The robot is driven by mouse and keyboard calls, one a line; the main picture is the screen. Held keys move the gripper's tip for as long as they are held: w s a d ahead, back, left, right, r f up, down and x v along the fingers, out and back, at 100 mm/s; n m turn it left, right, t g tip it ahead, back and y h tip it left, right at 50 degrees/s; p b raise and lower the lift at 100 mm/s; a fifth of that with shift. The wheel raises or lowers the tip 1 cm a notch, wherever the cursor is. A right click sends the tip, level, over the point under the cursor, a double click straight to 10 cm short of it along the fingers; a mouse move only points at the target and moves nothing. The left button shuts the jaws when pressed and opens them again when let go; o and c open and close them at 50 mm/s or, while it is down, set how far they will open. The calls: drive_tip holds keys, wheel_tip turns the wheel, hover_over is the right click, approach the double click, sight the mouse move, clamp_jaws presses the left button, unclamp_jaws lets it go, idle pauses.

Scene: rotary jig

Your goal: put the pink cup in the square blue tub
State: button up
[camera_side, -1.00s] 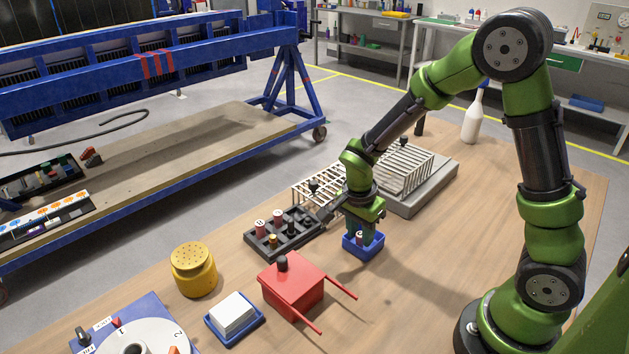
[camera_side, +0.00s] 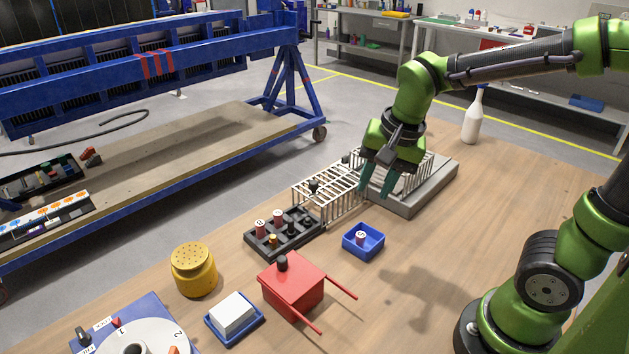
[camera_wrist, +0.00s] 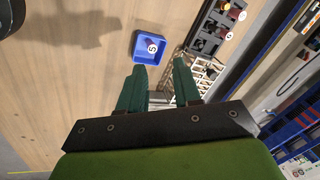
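The square blue tub (camera_side: 376,246) stands on the wooden table, right of the black rack. A small pink cup (camera_side: 361,238) with a white, marked top is inside the tub. In the wrist view the blue tub (camera_wrist: 135,48) holds the cup, whose white top (camera_wrist: 153,47) faces the camera. My gripper (camera_side: 375,192) is raised above the table, behind the tub and in front of the wire rack. In the wrist view its two green fingers (camera_wrist: 161,88) are apart with nothing between them.
A black rack (camera_side: 262,245) with several small cups and pegs is left of the tub. A red box (camera_side: 291,287) with two handles stands in front. A wire rack (camera_side: 326,205) and grey base (camera_side: 432,187) lie behind. Table right of the tub is clear.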

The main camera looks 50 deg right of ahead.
drive_tip(key=s+a+r+n+t+y, duration=0.1)
drive_tip(key=s+a+r+n+t, duration=0.1)
drive_tip(key=s+r+n+t, duration=0.2)
drive_tip(key=shift+s+n+y, duration=0.3)
drive_tip(key=shift+s+n, duration=0.75)
drive_tip(key=shift+n, duration=0.95)
